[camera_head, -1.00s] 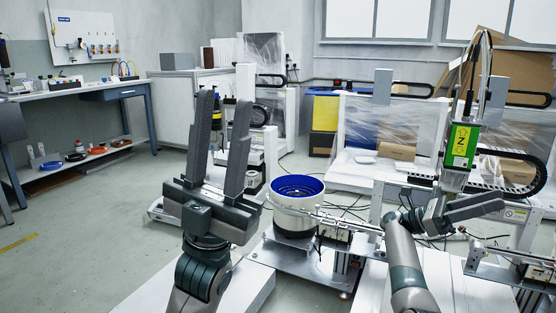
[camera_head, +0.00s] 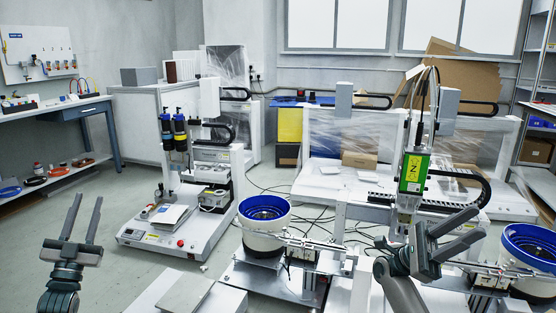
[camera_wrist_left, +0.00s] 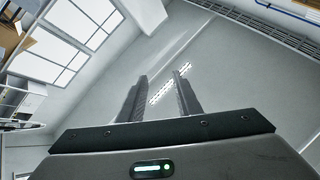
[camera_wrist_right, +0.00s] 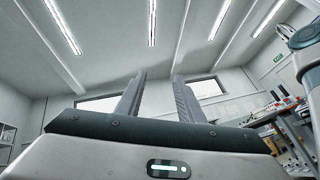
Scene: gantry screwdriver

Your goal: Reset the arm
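My left gripper (camera_head: 82,220) stands at the lower left of the head view, fingers pointing up, open and empty. Its two fingers also show apart in the left wrist view (camera_wrist_left: 160,98), with wall, windows and ceiling behind. My right gripper (camera_head: 460,232) is at the lower right of the head view, fingers apart and pointing to the right, with nothing between them. The right wrist view also shows its two fingers apart (camera_wrist_right: 157,97) against the ceiling and wall.
The gantry screwdriver with a green label (camera_head: 413,173) stands just behind my right gripper. A blue-lined bowl feeder (camera_head: 264,212) is in the middle, another (camera_head: 530,250) at the right edge. A white bench machine (camera_head: 205,215) stands behind. Open floor lies at left.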

